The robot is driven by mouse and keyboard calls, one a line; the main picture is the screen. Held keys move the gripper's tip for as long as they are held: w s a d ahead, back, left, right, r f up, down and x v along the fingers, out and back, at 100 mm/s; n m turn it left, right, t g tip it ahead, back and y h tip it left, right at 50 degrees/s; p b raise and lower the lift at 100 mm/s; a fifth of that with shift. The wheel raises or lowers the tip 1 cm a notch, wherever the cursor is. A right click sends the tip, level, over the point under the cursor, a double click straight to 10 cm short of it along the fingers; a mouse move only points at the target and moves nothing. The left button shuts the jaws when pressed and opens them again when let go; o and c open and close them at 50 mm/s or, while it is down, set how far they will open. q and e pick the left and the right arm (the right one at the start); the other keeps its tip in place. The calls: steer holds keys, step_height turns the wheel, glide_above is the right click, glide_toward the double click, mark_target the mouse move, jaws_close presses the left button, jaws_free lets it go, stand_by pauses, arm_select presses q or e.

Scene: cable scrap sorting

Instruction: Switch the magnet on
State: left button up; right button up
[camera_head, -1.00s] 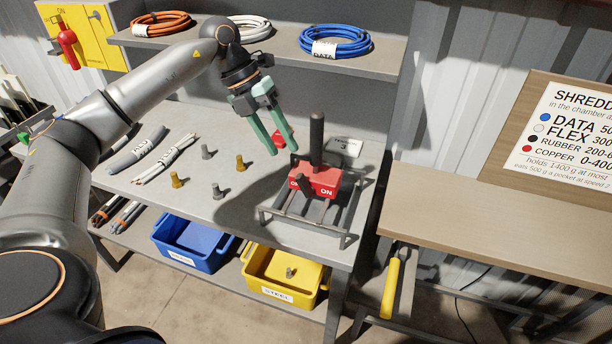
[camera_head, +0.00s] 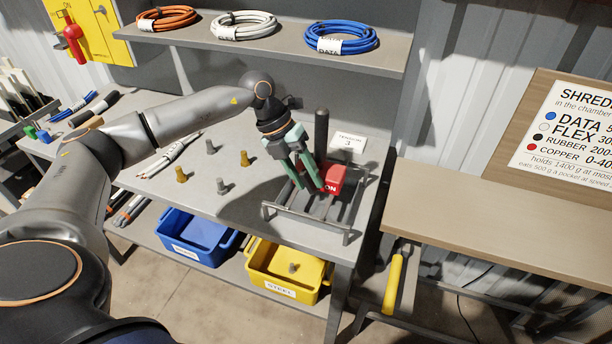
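The magnet is a red block (camera_head: 335,178) with a white ON label, on a dark metal rack (camera_head: 305,220) at the right end of the grey bench. A tall dark post handle (camera_head: 321,130) stands up behind it. My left gripper (camera_head: 309,188) points down at the left part of the block, its two green fingers apart. The fingers cover the block's left side and the short dark knob seen there earlier. I cannot see whether the fingers touch the knob. My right gripper is not in view.
Brass and grey bolts (camera_head: 222,186) stand on the bench left of the rack. A small label card (camera_head: 348,143) is behind the block. A blue bin (camera_head: 195,240) and a yellow bin (camera_head: 285,272) sit below. A shelf with cable coils (camera_head: 341,38) runs above.

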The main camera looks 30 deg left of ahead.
arm_select(q)
jaws_close()
stand_by(0.3)
steer(key=shift+s+a+f+h+b, duration=0.1)
steer(key=shift+a+f+h+b, duration=0.25)
steer(key=shift+h+b, duration=0.55)
steer(key=shift+t+h+b, duration=0.3)
steer(key=shift+h+b, duration=0.15)
steer(key=shift+h, duration=0.05)
steer(key=shift+r, duration=0.1)
steer(key=shift+o, duration=0.5)
jaws_free()
